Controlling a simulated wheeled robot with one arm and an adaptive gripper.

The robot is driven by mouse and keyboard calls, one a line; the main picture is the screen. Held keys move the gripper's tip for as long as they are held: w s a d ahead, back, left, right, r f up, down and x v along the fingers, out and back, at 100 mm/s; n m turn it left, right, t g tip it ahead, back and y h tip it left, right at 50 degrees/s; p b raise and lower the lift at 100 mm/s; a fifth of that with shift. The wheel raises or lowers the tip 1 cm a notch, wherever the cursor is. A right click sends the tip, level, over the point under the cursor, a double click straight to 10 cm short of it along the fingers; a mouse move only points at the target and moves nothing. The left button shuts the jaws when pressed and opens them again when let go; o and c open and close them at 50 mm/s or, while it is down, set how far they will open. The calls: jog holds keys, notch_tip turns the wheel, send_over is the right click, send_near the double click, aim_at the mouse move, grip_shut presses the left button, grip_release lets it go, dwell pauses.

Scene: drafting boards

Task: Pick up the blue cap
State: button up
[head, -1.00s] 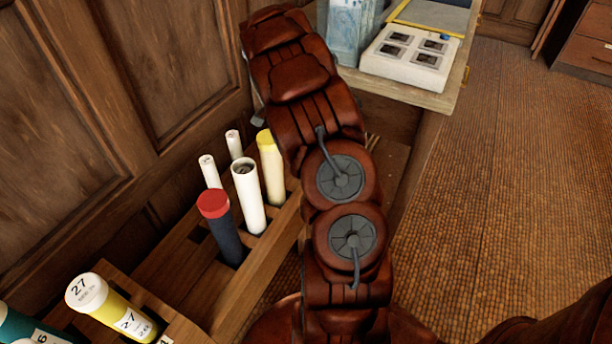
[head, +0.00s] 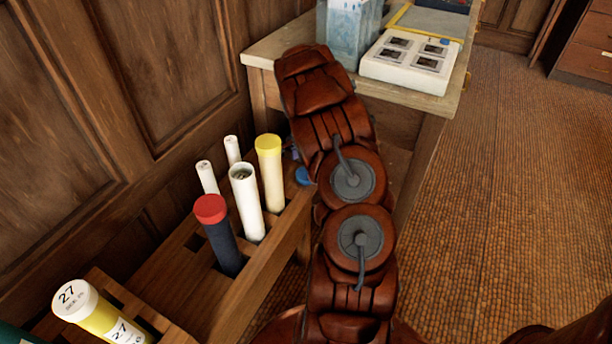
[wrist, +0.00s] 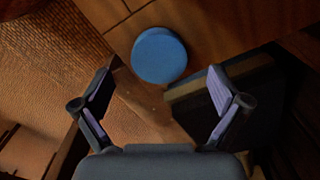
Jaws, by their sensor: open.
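The blue cap (wrist: 159,55) is a round, flat-topped disc in the upper middle of the wrist view. In the head view, a blue piece that looks like the cap (head: 303,176) shows at the left edge of my arm, partly hidden by it. My gripper (wrist: 160,82) is open, with its two fingers spread wide and nothing between them. The cap appears just beyond the fingertips, roughly centred between them and not touching either. What lies under the cap is hard to tell.
A wooden rack (head: 190,262) holds several tubes, among them a yellow-capped tube (head: 270,175) and a red-capped dark tube (head: 216,235). A wooden table (head: 432,104) with a white tray (head: 405,81) stands behind. In the wrist view, a dark box-like object (wrist: 235,95) lies right of the cap.

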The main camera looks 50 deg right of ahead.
notch_tip(320, 180, down, 3)
jog(key=shift+s+r, duration=0.1)
jog(key=c, duration=0.8)
jog(key=shift+c, duration=0.2)
